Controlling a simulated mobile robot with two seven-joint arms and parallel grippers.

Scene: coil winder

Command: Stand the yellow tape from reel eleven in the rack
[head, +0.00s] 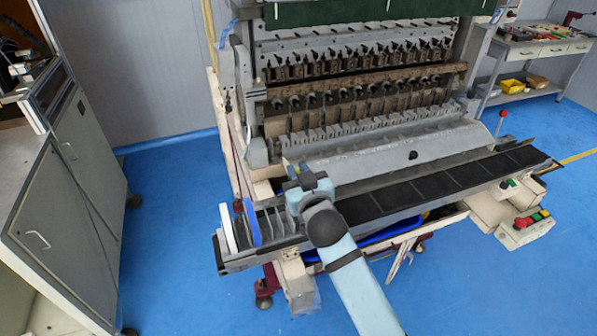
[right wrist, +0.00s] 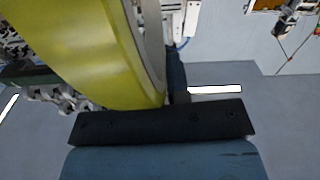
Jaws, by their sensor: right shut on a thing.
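The yellow tape (right wrist: 95,45) is a large, wide roll in the right wrist view, cut off by the top edge. My right gripper (head: 300,178) is shut on it; a dark finger (right wrist: 177,78) stands against its right side. In the head view the tape cannot be made out, and my gripper and arm cover that spot. The rack (head: 276,222) has upright grey dividers at the left end of the machine's front ledge. A white roll (head: 228,228) and a blue roll (head: 251,222) stand upright at its left end. My right gripper is at the rack's right end. My left gripper is out of view.
The coil winder (head: 365,145) rises behind the ledge with rows of reels. The black front ledge (head: 430,188) runs clear to the right. A grey cabinet (head: 65,215) stands left, and a bench (head: 535,55) stands back right. Blue floor is free between cabinet and machine.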

